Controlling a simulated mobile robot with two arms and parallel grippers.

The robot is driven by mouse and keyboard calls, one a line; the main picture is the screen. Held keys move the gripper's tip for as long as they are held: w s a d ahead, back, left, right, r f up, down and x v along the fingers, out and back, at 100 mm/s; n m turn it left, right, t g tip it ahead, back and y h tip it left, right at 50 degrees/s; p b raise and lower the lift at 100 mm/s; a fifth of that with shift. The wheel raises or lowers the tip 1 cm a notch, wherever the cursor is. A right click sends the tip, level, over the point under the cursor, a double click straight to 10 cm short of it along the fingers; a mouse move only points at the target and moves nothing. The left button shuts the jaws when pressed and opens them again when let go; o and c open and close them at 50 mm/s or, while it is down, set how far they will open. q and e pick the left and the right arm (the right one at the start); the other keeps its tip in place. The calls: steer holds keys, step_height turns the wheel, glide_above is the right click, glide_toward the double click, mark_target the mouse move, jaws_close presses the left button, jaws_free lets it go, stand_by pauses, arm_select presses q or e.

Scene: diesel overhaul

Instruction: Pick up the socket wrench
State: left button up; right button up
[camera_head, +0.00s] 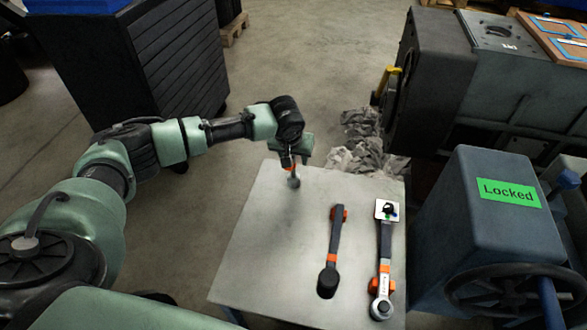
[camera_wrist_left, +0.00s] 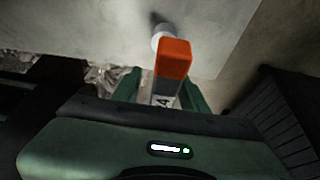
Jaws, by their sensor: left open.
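A wrench with a silver round ratchet head (camera_head: 381,308) and orange parts lies at the table's right side. It looks like a socket wrench. A second, dark wrench (camera_head: 335,240) with orange bands and a black round head lies left of it. My left gripper (camera_head: 293,160) is over the table's far edge, away from both. It is open. A tool with an orange block (camera_wrist_left: 174,58) and a pale round end (camera_wrist_left: 162,34) shows between its fingers; its grey end (camera_head: 294,183) also shows in the head view. The gripper hides the rest of this tool. My right gripper is not in view.
A card with a picture (camera_head: 387,209) is at the right wrench's far end. A blue machine (camera_head: 505,215) with a green "Locked" sign and handwheel stands close at right. Crumpled grey material (camera_head: 362,140) lies behind.

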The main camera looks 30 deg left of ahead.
arm_select(q)
jaws_close()
steer(key=shift+r, duration=0.1)
stand_by(1.3)
